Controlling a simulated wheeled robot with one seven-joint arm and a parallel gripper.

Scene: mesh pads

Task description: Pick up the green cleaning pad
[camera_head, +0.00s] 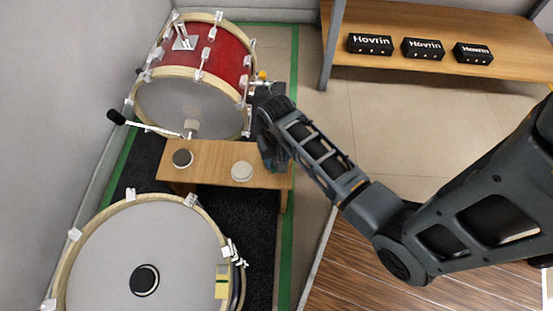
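I cannot make out a green cleaning pad in the head view. A wooden bench (213,150) stands between two drums and carries a dark round pad (182,158) on its left and a white round pad (242,171) further right. My gripper (274,163) points down at the bench's right end, right of the white pad and apart from it. My wrist covers that end of the bench, so anything under it is hidden. The fingers are too dark and small to show whether they are open or shut, or hold anything.
A red drum (222,58) stands behind the bench, with a beater on a rod in front. A large drum (180,250) with a black round patch lies at front left. Green strips (284,245) edge the black mat. A wooden shelf (430,20) bears three black Hovrin boxes.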

